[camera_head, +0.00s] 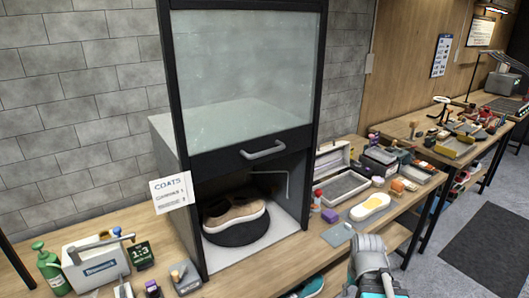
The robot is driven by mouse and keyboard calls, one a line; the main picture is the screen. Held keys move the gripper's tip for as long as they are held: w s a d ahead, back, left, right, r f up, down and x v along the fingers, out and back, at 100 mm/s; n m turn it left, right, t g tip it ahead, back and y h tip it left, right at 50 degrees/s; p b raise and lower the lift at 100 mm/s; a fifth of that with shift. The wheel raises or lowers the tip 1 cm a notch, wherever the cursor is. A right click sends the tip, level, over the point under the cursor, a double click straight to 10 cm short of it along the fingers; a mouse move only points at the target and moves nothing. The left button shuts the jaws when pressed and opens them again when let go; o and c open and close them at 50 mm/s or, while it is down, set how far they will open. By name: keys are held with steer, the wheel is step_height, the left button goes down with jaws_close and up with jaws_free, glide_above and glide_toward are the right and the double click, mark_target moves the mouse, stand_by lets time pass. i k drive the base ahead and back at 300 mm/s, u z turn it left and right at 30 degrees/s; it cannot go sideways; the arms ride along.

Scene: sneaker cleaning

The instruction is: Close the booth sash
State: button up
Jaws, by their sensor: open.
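The booth sash (245,75) is a frosted glass pane in a black frame, with a grey bar handle (262,150) on its bottom rail. The sash stands raised, and the booth (298,225) is open below the rail. A brown shoe with a white sole (235,214) rests on a black round turntable (238,236) inside. My gripper (369,242) is at the bottom, right of the booth and well below the handle. It is open and apart from the sash; its fingertips are hard to make out.
A card marked COATS (171,190) hangs at the booth's left post. A green spray bottle (52,268) and white box (97,262) stand at left. Trays, a sole-shaped piece (370,206) and small bottles crowd the bench at right. The space before the sash looks clear.

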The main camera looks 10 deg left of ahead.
mark_target(213, 163)
steer(key=u, duration=0.05)
steer(key=k, duration=1.25)
steer(key=u, duration=1.25)
steer(key=i, duration=1)
